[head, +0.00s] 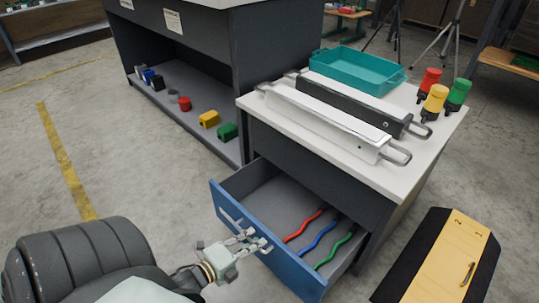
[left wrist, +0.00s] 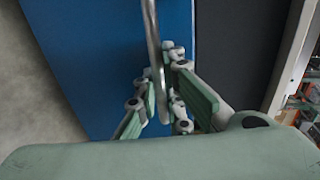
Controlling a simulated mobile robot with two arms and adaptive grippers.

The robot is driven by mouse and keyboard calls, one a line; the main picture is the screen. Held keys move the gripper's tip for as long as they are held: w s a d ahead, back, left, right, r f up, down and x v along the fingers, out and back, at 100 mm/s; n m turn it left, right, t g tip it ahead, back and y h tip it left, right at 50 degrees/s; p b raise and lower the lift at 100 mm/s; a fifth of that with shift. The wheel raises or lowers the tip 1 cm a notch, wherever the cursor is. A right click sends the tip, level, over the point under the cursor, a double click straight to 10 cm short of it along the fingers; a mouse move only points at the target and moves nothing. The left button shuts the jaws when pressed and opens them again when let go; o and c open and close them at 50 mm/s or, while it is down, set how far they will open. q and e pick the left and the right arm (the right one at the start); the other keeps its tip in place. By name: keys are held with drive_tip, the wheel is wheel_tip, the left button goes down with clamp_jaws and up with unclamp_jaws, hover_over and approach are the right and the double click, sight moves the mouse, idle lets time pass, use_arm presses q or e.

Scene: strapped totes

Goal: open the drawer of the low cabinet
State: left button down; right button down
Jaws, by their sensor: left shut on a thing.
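The low cabinet (head: 335,188) has a white top and dark sides. Its drawer (head: 222,202), with a blue front, stands well out of the cabinet, showing a grey interior. Red (head: 303,226), blue (head: 318,239) and green (head: 334,251) wavy strips lie inside. My left gripper (head: 256,241) is shut on the metal bar handle (head: 231,216) at the drawer front. The left wrist view shows the handle (left wrist: 153,45) running down between the fingers (left wrist: 160,100), against the blue front (left wrist: 100,50). My right gripper is not in view.
The cabinet top holds a teal tray (head: 355,72), white (head: 320,122) and black (head: 350,108) long cases, and red, yellow and green knobbed items (head: 435,98). A dark workbench (head: 185,45) stands behind left. A yellow-topped black case (head: 440,262) is right. Floor left is clear.

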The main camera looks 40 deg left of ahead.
use_arm(q)
drive_tip(key=f+p+v, duration=0.1)
drive_tip(key=v, duration=0.6)
drive_tip(key=shift+s+f, duration=0.25)
drive_tip(key=shift+s, duration=0.1)
drive_tip(key=c, duration=2.1)
unclamp_jaws()
drive_tip(key=shift+s+a, duration=0.1)
drive_tip(key=v, duration=1.1)
drive_tip(key=shift+s+a+r, duration=0.1)
drive_tip(key=shift+s, duration=0.25)
